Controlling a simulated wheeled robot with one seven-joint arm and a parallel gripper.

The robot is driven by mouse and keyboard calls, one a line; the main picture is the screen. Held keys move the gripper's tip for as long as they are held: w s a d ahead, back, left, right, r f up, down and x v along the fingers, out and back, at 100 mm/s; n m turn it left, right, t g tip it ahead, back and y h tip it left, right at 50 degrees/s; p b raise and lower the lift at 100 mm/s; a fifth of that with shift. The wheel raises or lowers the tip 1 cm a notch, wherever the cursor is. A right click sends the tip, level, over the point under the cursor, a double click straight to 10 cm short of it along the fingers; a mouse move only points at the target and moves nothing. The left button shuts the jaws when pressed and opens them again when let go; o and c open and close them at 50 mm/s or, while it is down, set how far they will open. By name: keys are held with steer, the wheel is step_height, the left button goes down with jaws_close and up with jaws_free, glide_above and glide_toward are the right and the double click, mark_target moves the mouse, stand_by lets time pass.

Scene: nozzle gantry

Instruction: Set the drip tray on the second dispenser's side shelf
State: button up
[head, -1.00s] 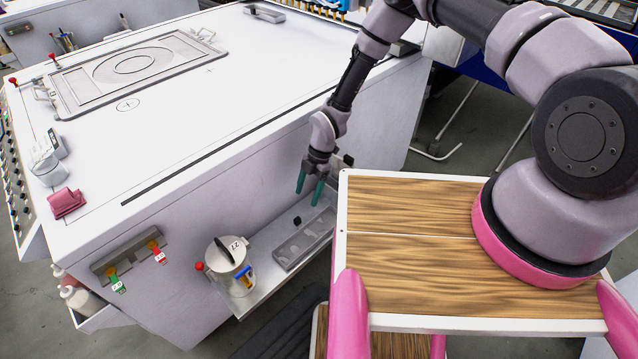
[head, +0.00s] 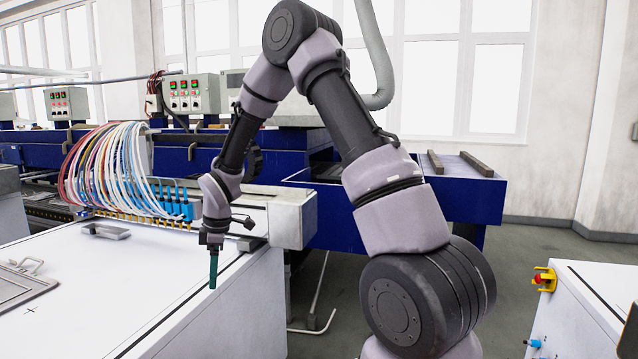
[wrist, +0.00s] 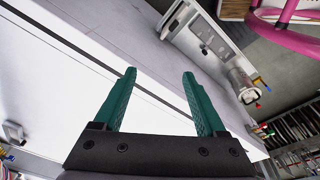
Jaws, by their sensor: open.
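My gripper (head: 213,270) is over the right edge of the white cabinet top in the head view, fingers pointing down. In the wrist view its two green fingers (wrist: 160,100) stand apart with nothing between them. The head view does not show that shelf now. I cannot tell which shelf is the second dispenser's.
The white cabinet top (head: 120,290) is mostly clear, with a small grey piece (head: 105,231) and a bundle of coloured hoses (head: 115,175) behind. Another white cabinet with a red button (head: 541,279) stands right; floor lies between.

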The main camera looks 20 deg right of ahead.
steer(key=s+d+r+m+t, duration=0.1)
steer(key=s+d+r+m, duration=0.2)
steer(key=r, duration=0.4)
steer(key=s+d+r+m+t, duration=0.1)
steer(key=d+r+m, duration=0.2)
steer(key=d+r, duration=0.3)
steer(key=s+d+r+m+t, duration=0.1)
steer(key=s+d+r+m, duration=0.25)
steer(key=r, duration=0.45)
steer(key=s+d+r+m+t, duration=0.1)
steer(key=s+d+r+m, duration=0.2)
steer(key=s+r+m, duration=0.2)
steer(key=s+d+r+m+t, duration=0.2)
steer(key=s+d+r+m, duration=0.2)
steer(key=s, duration=0.7)
steer(key=shift+s+r+m, duration=0.3)
steer(key=shift+r+m, duration=0.45)
steer(key=shift+m, duration=0.4)
